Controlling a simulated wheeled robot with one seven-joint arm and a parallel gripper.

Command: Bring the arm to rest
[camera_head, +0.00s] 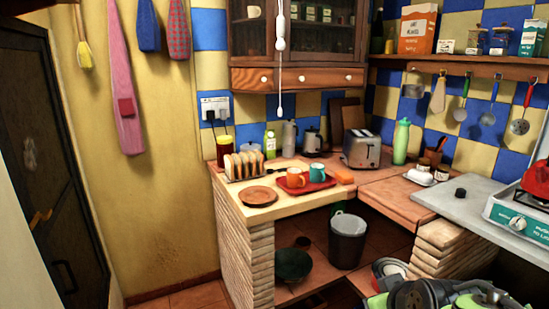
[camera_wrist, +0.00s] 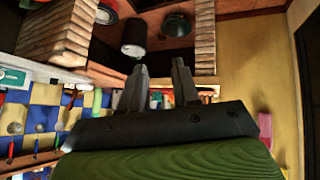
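My gripper (camera_wrist: 160,75) shows in the wrist view, its two grey fingers apart with an empty gap between them. Its dark palm and a green part of my arm fill the bottom of that view. The wrist view is turned upside down, with the floor side at the top. In the head view, green and black parts of my arm show at the bottom right, in front of the counters. The fingers cannot be made out clearly there. No object is held.
A wooden counter (camera_head: 262,212) carries a toast rack (camera_head: 243,165), a brown plate (camera_head: 258,194) and a red tray (camera_head: 320,186) with mugs. A dark bin (camera_head: 348,240) and green bowl (camera_head: 293,264) sit below. A stove (camera_head: 520,218) is at right. Left floor looks clear.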

